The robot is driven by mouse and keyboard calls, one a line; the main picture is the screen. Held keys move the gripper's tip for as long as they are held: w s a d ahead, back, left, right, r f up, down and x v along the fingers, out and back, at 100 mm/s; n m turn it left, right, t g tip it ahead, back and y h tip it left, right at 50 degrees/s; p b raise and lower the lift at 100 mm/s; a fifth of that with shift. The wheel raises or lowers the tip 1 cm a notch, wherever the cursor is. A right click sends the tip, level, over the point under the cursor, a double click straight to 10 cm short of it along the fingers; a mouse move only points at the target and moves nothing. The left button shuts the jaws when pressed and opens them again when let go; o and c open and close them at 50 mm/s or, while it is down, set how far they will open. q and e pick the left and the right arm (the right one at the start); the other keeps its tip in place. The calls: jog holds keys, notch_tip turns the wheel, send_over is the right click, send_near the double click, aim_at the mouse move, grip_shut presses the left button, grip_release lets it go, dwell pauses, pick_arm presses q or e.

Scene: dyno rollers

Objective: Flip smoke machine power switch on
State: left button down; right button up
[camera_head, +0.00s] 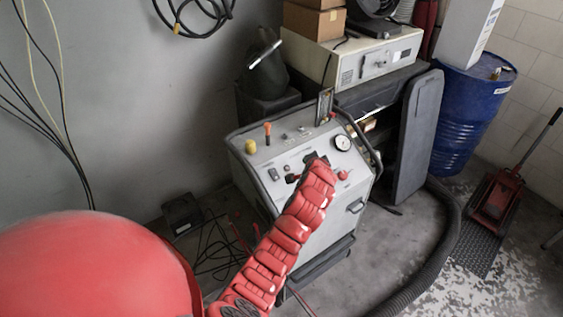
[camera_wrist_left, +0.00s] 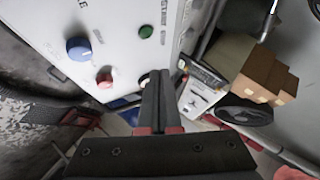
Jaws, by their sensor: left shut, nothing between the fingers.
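The smoke machine (camera_head: 318,232) is a pale grey cart with a sloped control panel, standing in the middle of the head view. Its panel carries a round gauge (camera_head: 342,142), a small dark switch (camera_head: 273,174) at the left and a red knob (camera_head: 342,175). My left gripper (camera_head: 312,160) is over the panel's middle, its fingers hard to make out there. In the left wrist view the dark fingers (camera_wrist_left: 159,78) are shut and empty, in front of a white panel. That panel has a blue knob (camera_wrist_left: 78,48), a red knob (camera_wrist_left: 104,77) and a green button (camera_wrist_left: 146,31). I cannot identify the power switch for certain.
Behind the machine, a beige unit (camera_head: 375,58) and cardboard boxes (camera_head: 314,20) sit on a dark stand. A blue drum (camera_head: 462,110) and a red floor jack (camera_head: 497,195) are at the right. A thick black hose (camera_head: 440,255) and cables lie on the floor.

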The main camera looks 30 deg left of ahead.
pick_arm(q)
jog(key=s+a+r+n+g+p, duration=0.1)
jog(key=s+a+r+g, duration=0.1)
jog(key=s+g, duration=0.2)
jog(key=s+a+r+n+g+y+p, duration=0.1)
jog(key=s+a+r+g, duration=0.1)
jog(key=s+r+g, duration=0.1)
jog(key=shift+s+g, duration=0.4)
jog(key=shift+s, duration=0.45)
send_near(273, 170)
jog(key=x, duration=0.6)
jog(key=shift+a+f, duration=0.2)
jog(key=shift+f, duration=0.2)
